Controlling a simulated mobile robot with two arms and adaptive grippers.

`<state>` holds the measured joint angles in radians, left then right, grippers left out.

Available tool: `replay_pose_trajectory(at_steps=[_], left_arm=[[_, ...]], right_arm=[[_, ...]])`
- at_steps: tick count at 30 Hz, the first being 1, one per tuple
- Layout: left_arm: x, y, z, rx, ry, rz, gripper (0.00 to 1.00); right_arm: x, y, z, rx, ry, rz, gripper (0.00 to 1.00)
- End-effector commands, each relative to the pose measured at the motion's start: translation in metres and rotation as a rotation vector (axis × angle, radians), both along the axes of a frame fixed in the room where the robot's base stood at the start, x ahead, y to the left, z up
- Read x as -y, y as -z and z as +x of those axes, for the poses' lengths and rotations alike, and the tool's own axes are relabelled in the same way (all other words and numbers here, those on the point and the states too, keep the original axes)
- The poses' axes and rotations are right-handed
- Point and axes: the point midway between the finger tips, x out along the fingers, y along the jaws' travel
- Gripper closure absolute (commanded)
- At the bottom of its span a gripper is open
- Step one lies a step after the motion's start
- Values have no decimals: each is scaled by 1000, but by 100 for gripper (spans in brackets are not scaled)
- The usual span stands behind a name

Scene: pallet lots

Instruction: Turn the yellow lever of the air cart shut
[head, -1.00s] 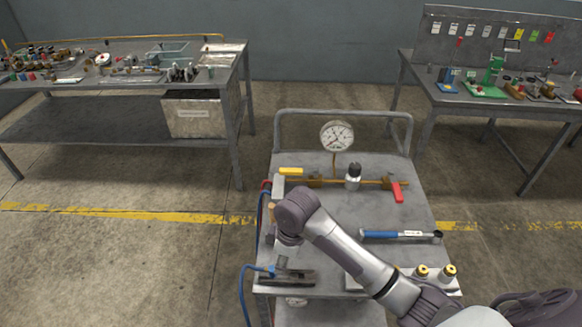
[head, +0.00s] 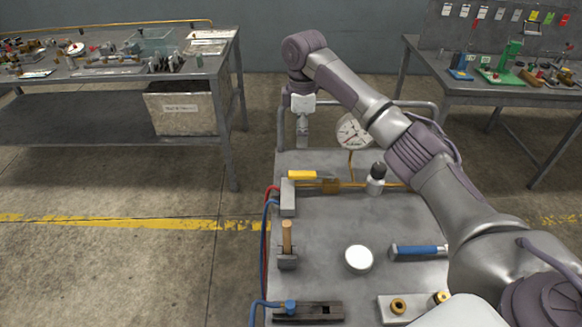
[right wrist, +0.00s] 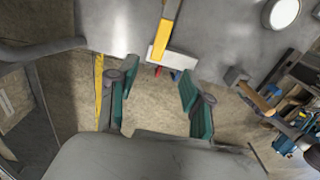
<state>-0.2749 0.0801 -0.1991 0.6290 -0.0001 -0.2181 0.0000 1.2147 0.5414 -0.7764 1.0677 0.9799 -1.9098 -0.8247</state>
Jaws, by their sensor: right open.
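The yellow lever (head: 302,175) lies along the brass pipe (head: 350,185) at the back left of the air cart, beside a pale grey block (head: 288,197). In the right wrist view the lever (right wrist: 161,40) shows ahead of the fingers, beside the block (right wrist: 172,62). My right gripper (head: 303,140) hangs above the cart's back left corner, behind the lever and apart from it. Its teal-padded fingers (right wrist: 154,84) are spread and empty. My left gripper is in neither view. The red lever is hidden behind my right arm.
The cart top (head: 325,225) carries a pressure gauge (head: 353,131), a wooden-handled tool (head: 287,238), a white disc (head: 358,259), a blue-handled wrench (head: 418,251) and a dark bar (head: 308,312). A rail (head: 281,128) rises at its back. Workbenches stand left and right.

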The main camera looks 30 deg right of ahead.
Motion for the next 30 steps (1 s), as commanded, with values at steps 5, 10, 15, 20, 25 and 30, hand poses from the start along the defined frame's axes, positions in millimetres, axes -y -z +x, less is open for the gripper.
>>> replay_pose_trajectory(at_steps=[5,10,15,20,25,30], left_arm=[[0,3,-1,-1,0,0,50],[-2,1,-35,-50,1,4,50],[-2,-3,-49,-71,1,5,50],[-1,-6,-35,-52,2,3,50],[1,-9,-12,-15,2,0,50],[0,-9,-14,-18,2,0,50]], right_arm=[[4,8,1,-3,1,4,50],[4,37,0,-5,2,3,50],[4,75,-1,-5,2,2,50],[4,106,-1,-4,2,2,50],[4,127,-1,-2,2,3,50],[3,135,-1,0,1,3,50]])
